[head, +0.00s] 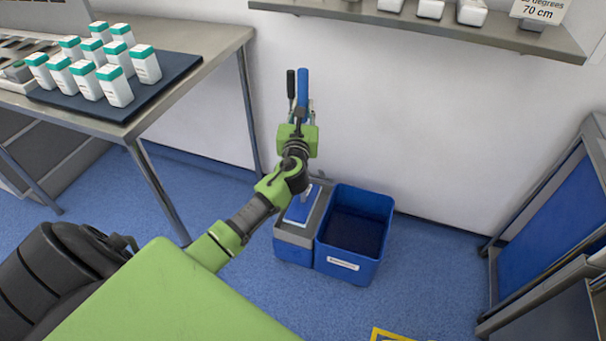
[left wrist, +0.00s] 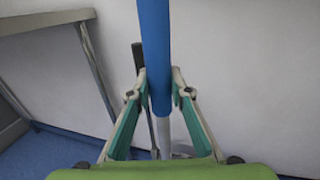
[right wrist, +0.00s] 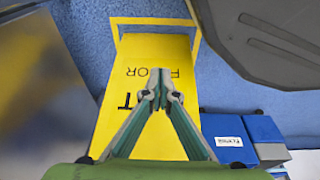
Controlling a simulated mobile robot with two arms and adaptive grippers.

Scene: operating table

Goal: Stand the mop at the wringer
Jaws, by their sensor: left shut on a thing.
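The mop's blue handle (head: 303,88) rises upright by the wall in the head view, and it also shows in the left wrist view (left wrist: 155,40). My left gripper (head: 298,130) is shut on this handle, with one finger on each side. The flat blue mop head (head: 301,207) is low, at the left, grey-topped part of the blue bucket unit, the wringer (head: 318,215). My arm hides part of the pole; I cannot tell whether the head touches the wringer. My right gripper (right wrist: 161,92) is empty, its fingertips together, above a yellow floor sign (right wrist: 150,70).
The open blue bucket (head: 345,262) stands right of the wringer. A black-gripped lever (head: 290,85) rises just left of the mop handle. A steel table (head: 205,75) with white bottles is at left, a shelf (head: 450,30) above, and a blue-panelled cart (head: 550,220) at right.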

